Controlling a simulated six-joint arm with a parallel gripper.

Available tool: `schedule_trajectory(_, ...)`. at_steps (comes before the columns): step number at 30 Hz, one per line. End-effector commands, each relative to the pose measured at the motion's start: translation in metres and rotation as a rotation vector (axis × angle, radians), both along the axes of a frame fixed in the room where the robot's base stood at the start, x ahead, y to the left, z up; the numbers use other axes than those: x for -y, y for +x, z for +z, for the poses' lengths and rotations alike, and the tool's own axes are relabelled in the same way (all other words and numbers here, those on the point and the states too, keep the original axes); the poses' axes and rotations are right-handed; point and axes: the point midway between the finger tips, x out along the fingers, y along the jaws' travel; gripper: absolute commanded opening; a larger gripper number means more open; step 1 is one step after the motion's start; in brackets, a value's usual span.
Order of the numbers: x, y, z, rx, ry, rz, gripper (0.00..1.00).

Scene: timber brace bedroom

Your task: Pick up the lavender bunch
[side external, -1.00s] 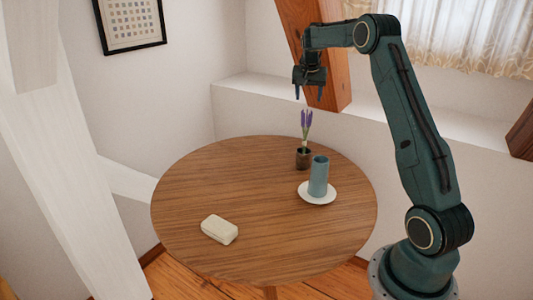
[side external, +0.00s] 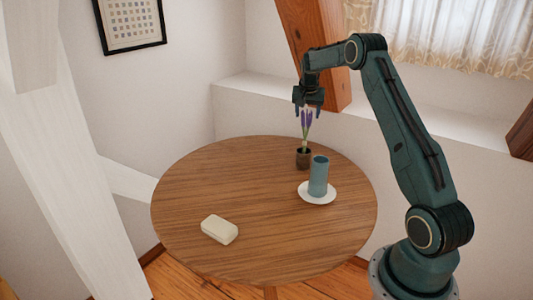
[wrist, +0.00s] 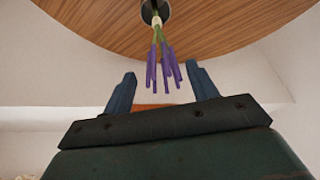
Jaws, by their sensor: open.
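The lavender bunch (side external: 306,121) has purple heads and green stems and stands upright in a small dark pot (side external: 303,158) at the back of the round table. In the wrist view the lavender (wrist: 163,62) hangs between and beyond the fingers, its stems running up to the pot (wrist: 154,10). My gripper (side external: 308,112) is open and points down just above and around the height of the lavender tips. In the wrist view my gripper's two blue fingers (wrist: 160,84) are apart with nothing clamped between them. I cannot tell whether a finger touches the lavender.
A blue-grey cup (side external: 319,176) stands on a white saucer (side external: 317,197) close in front of the pot, to its right. A cream soap-like block (side external: 219,229) lies at the front left of the wooden table (side external: 262,225). The left of the table is clear. A wooden beam and ledge stand behind.

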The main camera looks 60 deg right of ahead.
Motion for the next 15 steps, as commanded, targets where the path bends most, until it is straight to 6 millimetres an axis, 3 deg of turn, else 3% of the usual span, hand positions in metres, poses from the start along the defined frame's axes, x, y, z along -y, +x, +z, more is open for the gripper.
schedule_trajectory(8, 0.002, 0.002, -0.007, 0.0, 0.0, 0.0, 0.58)
schedule_trajectory(15, 0.011, 0.007, -0.031, -0.001, 0.002, -0.001, 0.58)
